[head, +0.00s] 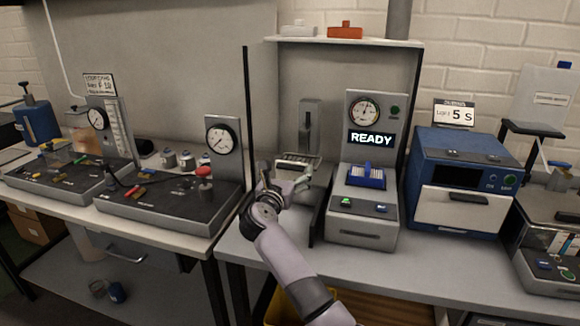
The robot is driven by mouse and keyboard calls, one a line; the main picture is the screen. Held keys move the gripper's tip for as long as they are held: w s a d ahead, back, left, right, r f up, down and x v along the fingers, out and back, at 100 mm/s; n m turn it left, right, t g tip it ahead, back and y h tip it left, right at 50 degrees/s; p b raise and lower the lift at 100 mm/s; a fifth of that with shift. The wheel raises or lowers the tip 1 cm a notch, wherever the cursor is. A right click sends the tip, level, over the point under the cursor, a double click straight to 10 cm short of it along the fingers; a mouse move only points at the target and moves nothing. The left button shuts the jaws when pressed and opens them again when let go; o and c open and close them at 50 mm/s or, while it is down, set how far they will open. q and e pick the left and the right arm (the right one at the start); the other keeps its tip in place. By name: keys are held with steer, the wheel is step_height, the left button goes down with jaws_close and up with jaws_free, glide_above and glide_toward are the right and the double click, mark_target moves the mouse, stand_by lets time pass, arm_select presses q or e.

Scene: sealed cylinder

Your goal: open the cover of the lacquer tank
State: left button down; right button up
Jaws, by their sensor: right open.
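My right gripper (298,182) is in front of a narrow grey upright unit (312,128) at the middle of the bench. Its fingers are open. A light, flat, ribbed plate (298,160) shows just behind and above the fingers. I cannot tell whether the fingers touch it. No label marks the lacquer tank, so I cannot tell for certain whether this unit and plate are the tank and its cover. The lower part of the unit is hidden by my gripper and arm. My left gripper is not in view.
A grey machine with a READY display (371,138) and blue fixture (366,178) stands close right. A blue oven-like box (462,180) is further right. A thin black post (248,110) rises just left of my gripper. Gauge stations (165,208) fill the left bench.

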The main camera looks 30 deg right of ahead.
steer(key=shift+x, duration=1)
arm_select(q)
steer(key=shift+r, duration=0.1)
